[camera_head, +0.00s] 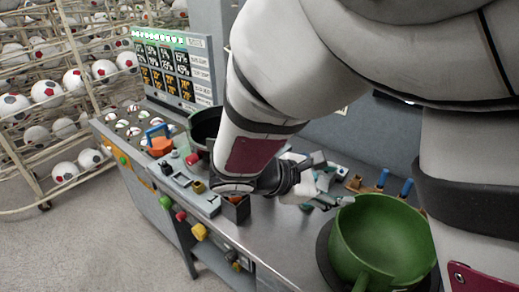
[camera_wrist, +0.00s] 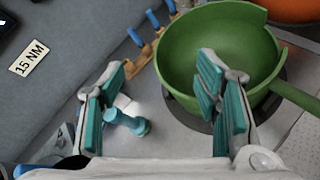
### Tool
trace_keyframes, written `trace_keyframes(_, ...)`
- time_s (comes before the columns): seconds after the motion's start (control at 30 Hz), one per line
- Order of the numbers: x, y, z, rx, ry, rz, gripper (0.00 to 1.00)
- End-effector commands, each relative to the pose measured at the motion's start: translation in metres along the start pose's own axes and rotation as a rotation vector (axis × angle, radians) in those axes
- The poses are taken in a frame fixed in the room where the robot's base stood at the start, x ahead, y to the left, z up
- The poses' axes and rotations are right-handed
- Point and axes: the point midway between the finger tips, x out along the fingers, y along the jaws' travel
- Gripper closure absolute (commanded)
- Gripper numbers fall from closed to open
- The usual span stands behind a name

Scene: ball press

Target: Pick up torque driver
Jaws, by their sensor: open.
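My gripper (camera_wrist: 163,85) is open in the wrist view, with teal pads on both fingers and nothing clearly held between them. A small teal piece with a rounded end (camera_wrist: 130,122) shows beside the left finger, over the steel counter. It may be the torque driver, but I cannot tell for sure. Several blue-handled tools (camera_wrist: 153,20) stand in a wooden rack beyond the fingers. They also show in the head view (camera_head: 407,187), to the right of my gripper (camera_head: 325,185). My arm hides part of the counter there.
A green pot (camera_wrist: 185,50) stands close to the right finger, its handle pointing right. It also shows in the head view (camera_head: 385,235). A "15 NM" label (camera_wrist: 29,58) is on the grey back panel. A control panel (camera_head: 178,65) and ball racks (camera_head: 70,80) are at the left.

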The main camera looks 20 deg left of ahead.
Motion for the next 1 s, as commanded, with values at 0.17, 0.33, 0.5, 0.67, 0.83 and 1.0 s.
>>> trace_keyframes(0.17, -0.07, 0.021, -0.069, -0.253, -0.083, 0.297, 0.43)
trace_keyframes(0.33, -0.132, 0.025, -0.129, -0.438, -0.169, 0.558, 0.43)
trace_keyframes(0.5, -0.179, 0.016, -0.173, -0.555, -0.232, 0.751, 0.43)
trace_keyframes(0.67, -0.2, 0.011, -0.192, -0.603, -0.261, 0.838, 0.43)
trace_keyframes(0.83, -0.196, 0.019, -0.197, -0.61, -0.266, 0.853, 0.43)
trace_keyframes(1.0, -0.177, 0.04, -0.198, -0.608, -0.264, 0.851, 0.43)
